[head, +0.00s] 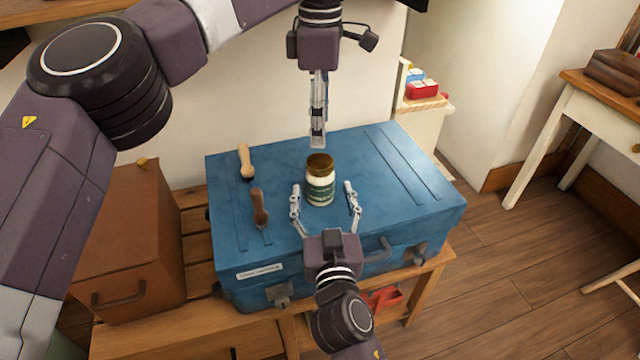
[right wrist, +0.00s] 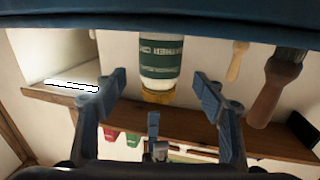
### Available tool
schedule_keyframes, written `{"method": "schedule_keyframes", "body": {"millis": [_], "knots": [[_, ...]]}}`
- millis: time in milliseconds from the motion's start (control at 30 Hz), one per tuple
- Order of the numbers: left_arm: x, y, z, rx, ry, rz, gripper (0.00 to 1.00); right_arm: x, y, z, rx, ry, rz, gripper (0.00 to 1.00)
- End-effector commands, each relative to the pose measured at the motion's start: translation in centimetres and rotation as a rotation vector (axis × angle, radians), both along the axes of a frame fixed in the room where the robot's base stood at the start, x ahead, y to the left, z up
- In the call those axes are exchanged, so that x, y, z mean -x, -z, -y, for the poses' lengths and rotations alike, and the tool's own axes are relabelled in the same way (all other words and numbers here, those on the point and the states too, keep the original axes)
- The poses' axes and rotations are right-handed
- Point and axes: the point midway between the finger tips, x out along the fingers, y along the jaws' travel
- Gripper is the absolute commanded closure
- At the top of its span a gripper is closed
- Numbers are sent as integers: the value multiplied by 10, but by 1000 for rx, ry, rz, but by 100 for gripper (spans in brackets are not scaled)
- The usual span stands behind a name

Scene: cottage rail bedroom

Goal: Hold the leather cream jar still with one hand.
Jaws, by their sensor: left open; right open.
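The leather cream jar (head: 320,182) stands upright on the blue trunk (head: 380,195). It has a cream body, a dark green label and a brown-gold lid. My right gripper (head: 325,193) is open, with one finger on each side of the jar and a gap to each. In the right wrist view the jar (right wrist: 160,65) appears upside down, beyond and between the open fingertips. My left gripper (head: 318,142) is above and just behind the jar's lid, pointing down. Its fingers overlap in the head view. It does not appear to touch the jar.
Two wooden-handled brushes, a pale one (head: 245,162) and a dark one (head: 259,207), lie left of the jar. A brown case (head: 130,240) stands left of the trunk on a wooden bench (head: 230,335). The trunk top right of the jar is clear.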

Motion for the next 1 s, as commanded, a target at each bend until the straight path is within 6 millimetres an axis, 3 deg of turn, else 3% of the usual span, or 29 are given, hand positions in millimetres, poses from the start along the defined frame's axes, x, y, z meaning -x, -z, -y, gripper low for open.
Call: {"method": "schedule_keyframes", "body": {"millis": [200, 400, 767, 1000], "knots": [[0, 1, 1, 2, 0, -1, 47, -32, -1, -3, 2, 1, 1, 36], [0, 1, 1, 3, 0, -1, 47, -50, 0, -5, 3, 0, 0, 36], [0, 1, 1, 3, 0, -1, 47, -55, 1, -5, 1, 1, -2, 36], [0, 1, 1, 3, 0, -1, 47, -55, 0, -5, 1, 1, -2, 60]]}}
